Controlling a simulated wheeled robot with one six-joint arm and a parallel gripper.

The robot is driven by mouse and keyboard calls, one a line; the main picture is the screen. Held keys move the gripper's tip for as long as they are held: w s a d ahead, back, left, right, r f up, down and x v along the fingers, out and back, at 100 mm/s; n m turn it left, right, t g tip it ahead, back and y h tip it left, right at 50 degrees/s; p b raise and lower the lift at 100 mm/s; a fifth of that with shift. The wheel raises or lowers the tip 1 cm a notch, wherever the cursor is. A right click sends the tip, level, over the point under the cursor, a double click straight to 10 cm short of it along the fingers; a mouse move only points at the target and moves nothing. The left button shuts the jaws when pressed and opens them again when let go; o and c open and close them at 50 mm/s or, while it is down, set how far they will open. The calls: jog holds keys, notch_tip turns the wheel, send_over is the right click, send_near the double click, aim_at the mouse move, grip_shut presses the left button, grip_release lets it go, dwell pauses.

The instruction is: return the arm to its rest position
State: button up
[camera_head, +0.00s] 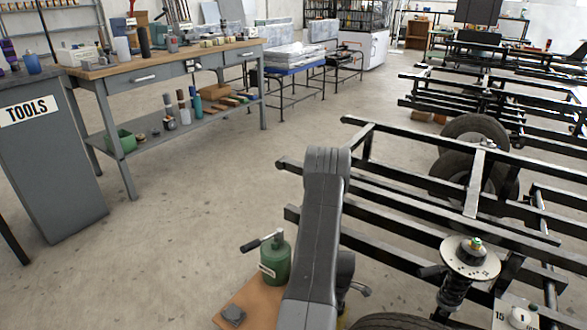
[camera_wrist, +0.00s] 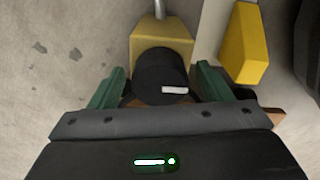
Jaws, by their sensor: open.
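My gripper (camera_wrist: 158,75) shows in the wrist view with its two green fingers spread apart. A black cylinder (camera_wrist: 158,76) with a small white label lies between and beyond the fingers. I cannot tell whether they touch it. In the head view, my grey arm (camera_head: 318,230) rises from the bottom edge and bends over at its top. My gripper is hidden there.
A green canister (camera_head: 276,262) with a dark handle stands on a brown board (camera_head: 238,300), left of my arm. Black frame rails (camera_head: 400,220) and a coil-spring strut (camera_head: 470,262) are close on the right. Yellow blocks (camera_wrist: 165,38) (camera_wrist: 243,48) lie near my gripper. Open floor (camera_head: 190,220) is left.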

jog(key=m+p, duration=0.1)
jog(key=m, duration=0.5)
jog(key=m+p, duration=0.1)
jog(key=m, duration=0.4)
jog(key=shift+m, duration=0.3)
dwell(0.4)
